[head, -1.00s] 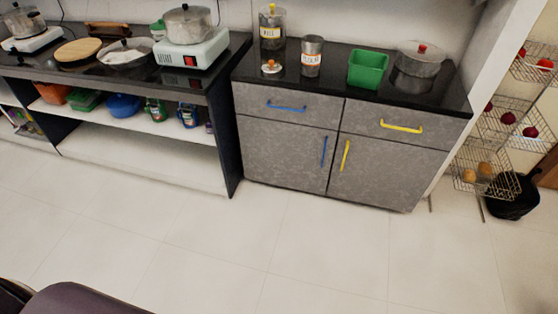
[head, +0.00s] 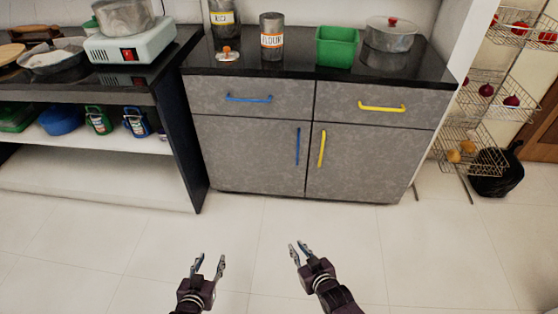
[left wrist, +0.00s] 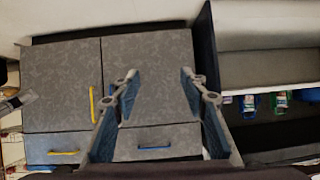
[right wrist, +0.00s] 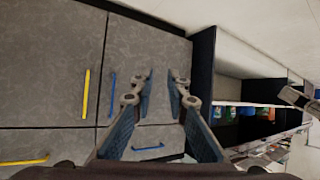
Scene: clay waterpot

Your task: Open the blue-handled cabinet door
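The grey cabinet has a left door (head: 245,155) with a vertical blue handle (head: 298,146) near its right edge. The door is shut. The blue handle also shows in the right wrist view (right wrist: 112,95), left of the fingers. In the left wrist view the door (left wrist: 155,75) is partly behind the fingers. My left gripper (head: 210,258) is open and empty, in front of the cabinet and apart from it. My right gripper (head: 299,246) is open and empty, below the handle in the head view and apart from it. It shows in the right wrist view (right wrist: 162,75).
A yellow-handled door (head: 370,160) adjoins on the right. Drawers with a blue handle (head: 248,99) and a yellow handle (head: 381,107) sit above. Jars and a green bin (head: 337,48) stand on top. Open shelving (head: 80,165) is at left, wire baskets (head: 465,145) at right. The floor in front is clear.

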